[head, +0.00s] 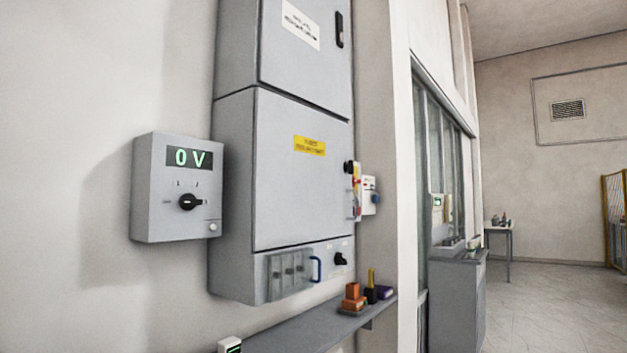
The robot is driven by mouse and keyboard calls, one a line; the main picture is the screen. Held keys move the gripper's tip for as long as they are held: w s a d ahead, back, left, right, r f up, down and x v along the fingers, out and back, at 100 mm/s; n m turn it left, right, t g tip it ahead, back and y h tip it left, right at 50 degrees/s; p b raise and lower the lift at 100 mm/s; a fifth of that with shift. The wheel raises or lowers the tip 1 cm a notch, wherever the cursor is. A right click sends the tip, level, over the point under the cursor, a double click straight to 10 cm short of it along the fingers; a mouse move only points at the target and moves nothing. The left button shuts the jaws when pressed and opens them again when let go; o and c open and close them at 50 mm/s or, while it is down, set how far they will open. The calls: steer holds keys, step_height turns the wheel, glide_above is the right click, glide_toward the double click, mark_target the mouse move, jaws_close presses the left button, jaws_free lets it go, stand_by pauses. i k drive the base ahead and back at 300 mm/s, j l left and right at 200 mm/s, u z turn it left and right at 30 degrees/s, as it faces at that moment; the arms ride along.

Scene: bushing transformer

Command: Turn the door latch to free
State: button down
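A grey wall cabinet (232,195) fills the middle of the head view. Its lower door (290,200) has a yellow label and looks closed. A small black knob (349,167) sits at that door's right edge; it may be the latch, but its setting is too small to read. The upper door (295,65) has a dark upright handle (339,29) at its right side. Another black knob (340,258) is on the panel below the lower door. My gripper is not in view.
A grey box (150,205) with a "0 V" display and rotary switch hangs left of the cabinet. Below is a narrow shelf (310,328) bearing small orange, black and purple items. A red and white device (367,195) is right of the cabinet. Open floor (540,305) lies far right.

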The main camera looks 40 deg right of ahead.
mark_target(350, 167)
steer(key=u, duration=0.45)
steer(key=l+u, duration=0.1)
steer(key=u, duration=0.35)
steer(key=i+u, duration=0.1)
steer(key=u, duration=0.4)
steer(key=l+u, duration=0.1)
steer(key=u, duration=0.8)
steer(key=l+u, duration=0.1)
steer(key=u, duration=0.35)
steer(key=k+l+u, duration=0.1)
steer(key=u, duration=0.3)
steer(key=k+u, duration=0.1)
steer(key=u, duration=0.35)
steer(key=k+z, duration=0.3)
steer(key=k, duration=0.4)
steer(key=k+j+z, duration=0.15)
steer(key=k, duration=0.7)
steer(key=k+j+z, duration=0.1)
steer(key=k, duration=0.75)
steer(key=k+u, duration=0.3)
steer(key=k, duration=1.65)
